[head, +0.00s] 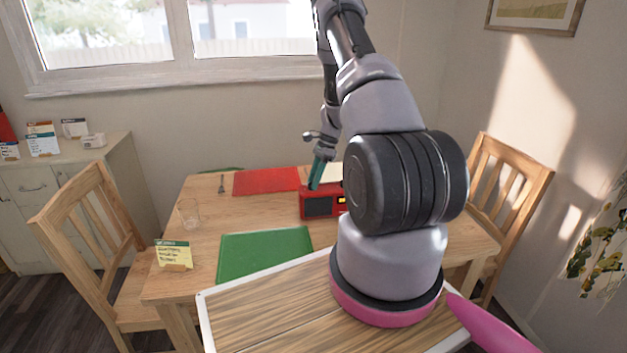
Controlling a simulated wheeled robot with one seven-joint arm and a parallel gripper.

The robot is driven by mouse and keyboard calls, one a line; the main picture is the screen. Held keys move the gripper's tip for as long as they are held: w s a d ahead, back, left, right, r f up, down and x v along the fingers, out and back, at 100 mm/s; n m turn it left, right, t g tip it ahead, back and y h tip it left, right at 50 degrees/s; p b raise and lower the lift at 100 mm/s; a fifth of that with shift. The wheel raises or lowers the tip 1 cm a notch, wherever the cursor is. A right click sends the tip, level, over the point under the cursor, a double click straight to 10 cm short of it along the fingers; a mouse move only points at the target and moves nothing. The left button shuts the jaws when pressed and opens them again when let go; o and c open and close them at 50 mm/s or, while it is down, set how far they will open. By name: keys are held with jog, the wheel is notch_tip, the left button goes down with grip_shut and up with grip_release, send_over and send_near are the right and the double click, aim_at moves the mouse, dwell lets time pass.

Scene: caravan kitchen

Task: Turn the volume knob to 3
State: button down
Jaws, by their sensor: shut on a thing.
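A small red radio (318,207) stands on the wooden table, with a dark speaker grille and a small yellow patch on its front. My gripper (314,186) reaches down from above with its teal fingers at the top left of the radio. It is shut on the volume knob, which the fingers hide. The knob's marks and its setting are too small to read from here. My arm covers the right end of the radio.
A red placemat (266,181) and a green placemat (264,254) lie on the table (200,245). A clear glass (188,214), a fork (221,184) and a note card (174,255) are at the left. Chairs stand at the left (95,235) and right (508,185).

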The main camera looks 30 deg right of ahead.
jog(key=m, duration=0.1)
jog(key=m+t, duration=0.1)
jog(key=m, duration=0.1)
jog(key=m+t, duration=0.1)
jog(key=m, duration=0.1)
jog(key=shift+s, duration=0.3)
jog(key=shift+m, duration=0.3)
jog(key=c, duration=0.6)
grip_release()
jog(key=v, duration=1)
jog(key=shift+s+r, duration=0.1)
jog(key=shift+r, duration=0.3)
